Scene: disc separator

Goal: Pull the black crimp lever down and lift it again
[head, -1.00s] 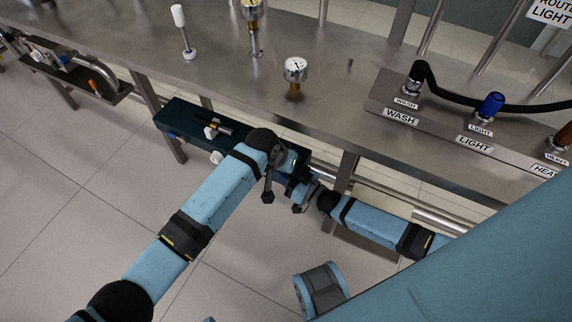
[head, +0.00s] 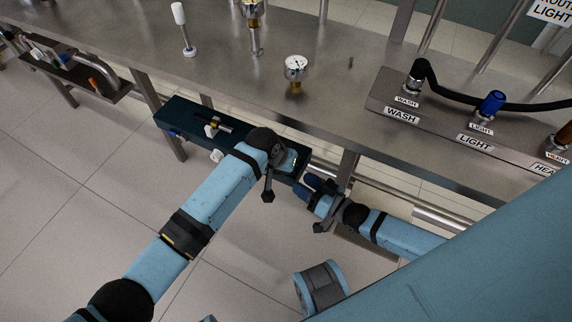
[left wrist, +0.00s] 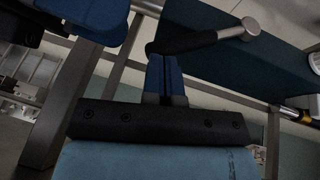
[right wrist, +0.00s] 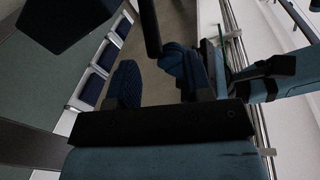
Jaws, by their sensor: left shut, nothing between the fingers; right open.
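The black crimp lever (left wrist: 185,43) shows in the left wrist view as a dark grip on a metal rod with a round end, beside a teal bench plate. My left gripper (left wrist: 163,58) is shut and empty, its blue fingertips close under the lever; I cannot tell whether they touch. In the head view my left wrist hides these fingers and the lever's grip. My right gripper (head: 312,189) is open and empty, to the right of the teal bench plate's (head: 180,112) end. In the right wrist view, a dark bar (right wrist: 150,28) stands beyond my right gripper's spread fingers (right wrist: 157,76).
The steel table (head: 335,100) carries a pressure gauge (head: 296,66), a white-handled post (head: 182,27) and a valve panel with a blue knob (head: 491,103). A steel rail (head: 375,179) and table leg (head: 346,168) are near my right gripper. Open floor lies in front.

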